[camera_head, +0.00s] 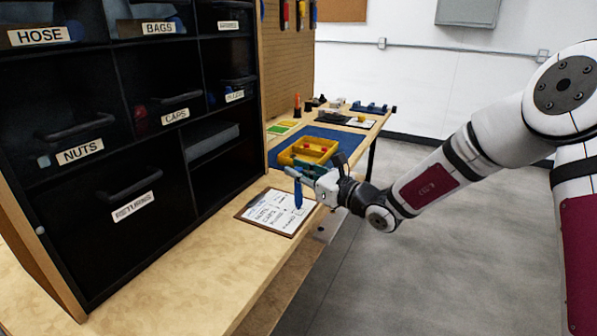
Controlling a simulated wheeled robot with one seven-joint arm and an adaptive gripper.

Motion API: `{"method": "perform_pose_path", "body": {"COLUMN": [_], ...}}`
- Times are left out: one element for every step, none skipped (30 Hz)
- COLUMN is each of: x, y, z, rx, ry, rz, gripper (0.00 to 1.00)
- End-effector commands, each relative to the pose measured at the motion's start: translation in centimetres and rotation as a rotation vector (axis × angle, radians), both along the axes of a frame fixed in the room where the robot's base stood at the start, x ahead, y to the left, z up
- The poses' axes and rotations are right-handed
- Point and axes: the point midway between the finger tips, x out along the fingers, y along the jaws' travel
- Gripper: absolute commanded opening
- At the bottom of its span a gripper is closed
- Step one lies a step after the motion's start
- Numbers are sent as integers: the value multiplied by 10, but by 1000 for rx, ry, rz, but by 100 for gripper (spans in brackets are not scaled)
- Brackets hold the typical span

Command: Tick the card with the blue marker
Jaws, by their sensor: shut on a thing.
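The card (267,209) is a white sheet with dark writing on a brown clipboard, lying flat near the right edge of the wooden bench. The blue marker (298,194) points downward over the right part of the card. My gripper (299,172) is shut on the blue marker and reaches in from the right. I cannot tell whether the marker's tip touches the card. The gripper and marker hide part of the card's right side.
A black shelf unit (187,96) with labelled bins stands left of the card. Behind my gripper, a yellow tray (315,147) sits on a blue mat (340,136). Small items stand farther back. The bench front (190,290) is clear.

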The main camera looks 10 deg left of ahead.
Motion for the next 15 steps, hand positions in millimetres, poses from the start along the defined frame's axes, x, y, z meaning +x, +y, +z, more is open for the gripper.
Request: {"method": "perform_pose_path", "body": {"x": [0, 0, 0, 0, 0, 0, 0, 0, 0, 0, 0, 0, 0, 0, 0], "y": [0, 0, 0, 0, 0, 0, 0, 0, 0, 0, 0, 0, 0, 0, 0], "z": [-1, -1, -2, -2, -2, -3, -3, -3, -4, -4, -5, -5, -5, -6, -6], "rx": [0, 0, 0, 0, 0, 0, 0, 0, 0, 0, 0, 0, 0, 0, 0], "ry": [0, 0, 0, 0, 0, 0, 0, 0, 0, 0, 0, 0, 0, 0, 0], "rz": [0, 0, 0, 0, 0, 0, 0, 0, 0, 0, 0, 0, 0, 0, 0], "gripper": [0, 0, 0, 0, 0, 0, 0, 0, 0, 0, 0, 0, 0, 0, 0]}}
